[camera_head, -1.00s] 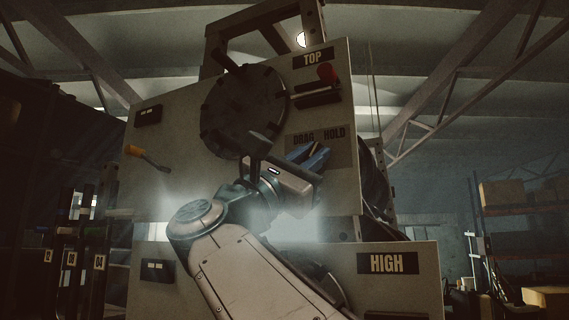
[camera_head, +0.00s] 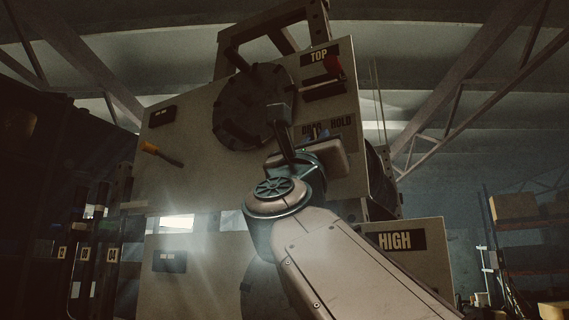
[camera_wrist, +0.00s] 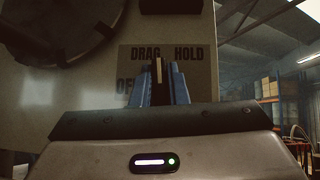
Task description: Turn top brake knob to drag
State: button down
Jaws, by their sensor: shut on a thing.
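The top brake knob (camera_wrist: 159,72) shows in the wrist view as a narrow dark bar with a pale edge. It stands near upright between the blue fingers of my gripper (camera_wrist: 160,86), which are shut on it. Its upper end lies just below the right end of the word DRAG. The label plate (camera_wrist: 190,78) reads DRAG and HOLD, with OFF partly hidden at lower left. In the head view my gripper (camera_head: 318,136) is at the label plate (camera_head: 343,128) on the TOP panel (camera_head: 190,165), and my wrist hides most of the knob.
A large dark round disc (camera_head: 252,105) sits left of the label. A yellow-handled lever (camera_head: 160,153) sticks out at left. The lower panel carries a HIGH sign (camera_head: 395,240).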

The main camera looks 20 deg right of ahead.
jog(key=n+t+y+p, duration=0.1)
jog(key=n+t+y, duration=0.1)
jog(key=n+y, duration=0.1)
jog(key=n+t+y+p, duration=0.1)
jog(key=n+y, duration=0.2)
jog(key=n, duration=0.2)
jog(key=shift+w+d+t+p, duration=0.15)
jog(key=shift+t+p, duration=0.25)
jog(key=shift+f+n+t+y+p, duration=0.1)
jog(key=shift+n+t+y+p, duration=0.35)
jog(key=shift+n+y, duration=0.6)
jog(key=shift+f+n+y, duration=0.1)
jog(key=shift+n+y, duration=0.15)
